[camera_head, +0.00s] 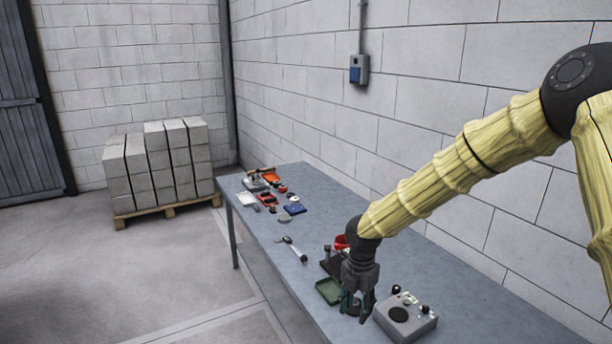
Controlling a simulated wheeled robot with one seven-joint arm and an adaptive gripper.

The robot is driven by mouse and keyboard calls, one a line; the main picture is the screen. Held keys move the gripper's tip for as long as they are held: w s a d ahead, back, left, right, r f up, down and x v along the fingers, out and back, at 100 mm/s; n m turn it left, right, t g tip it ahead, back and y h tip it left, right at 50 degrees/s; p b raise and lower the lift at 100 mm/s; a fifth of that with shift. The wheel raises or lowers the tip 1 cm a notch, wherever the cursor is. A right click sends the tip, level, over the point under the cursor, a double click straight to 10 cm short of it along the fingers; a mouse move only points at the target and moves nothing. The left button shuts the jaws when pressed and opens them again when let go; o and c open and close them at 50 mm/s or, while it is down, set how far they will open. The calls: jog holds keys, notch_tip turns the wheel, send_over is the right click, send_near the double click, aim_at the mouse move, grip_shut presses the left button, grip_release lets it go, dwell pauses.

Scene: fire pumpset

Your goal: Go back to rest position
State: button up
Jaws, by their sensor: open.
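My gripper (357,305) hangs from the end of my yellow-sleeved arm and points down over the near part of the grey-blue table (345,193). It is open, with its fingers beside a green tray (328,290) and left of a grey control box (406,316). I cannot tell whether the fingertips touch anything. My gripper and wrist partly hide a red object (340,242) and a dark item behind them.
A wrench-like tool (292,248) lies mid-table. Several small tools and parts, including an orange item (272,176) and a blue item (294,208), lie farther back. A block wall (330,90) runs along the table. Stacked blocks (160,160) stand on a pallet. Floor at left is clear.

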jog(key=s+a+f+m+g+y+b, duration=0.1)
jog(key=s+a+f+m+y+b, duration=0.15)
jog(key=s+f+m, duration=1.5)
jog(key=s+d+f+m+b, duration=0.1)
jog(key=s+d+f+m, duration=0.2)
jog(key=s+f, duration=0.3)
jog(key=s+d+f+m+h+b, duration=0.1)
jog(key=s+d+f+m, duration=0.3)
jog(key=s, duration=0.9)
jog(key=s+d+f+m+t+h+b, duration=0.1)
jog(key=s+d+f+m, duration=0.3)
jog(key=s+f, duration=0.4)
jog(key=shift+s+d+f+b, duration=0.2)
jog(key=shift+s+d+b, duration=0.4)
jog(key=shift+s, duration=0.65)
jog(key=shift+a+h, duration=0.1)
jog(key=shift+h, duration=0.15)
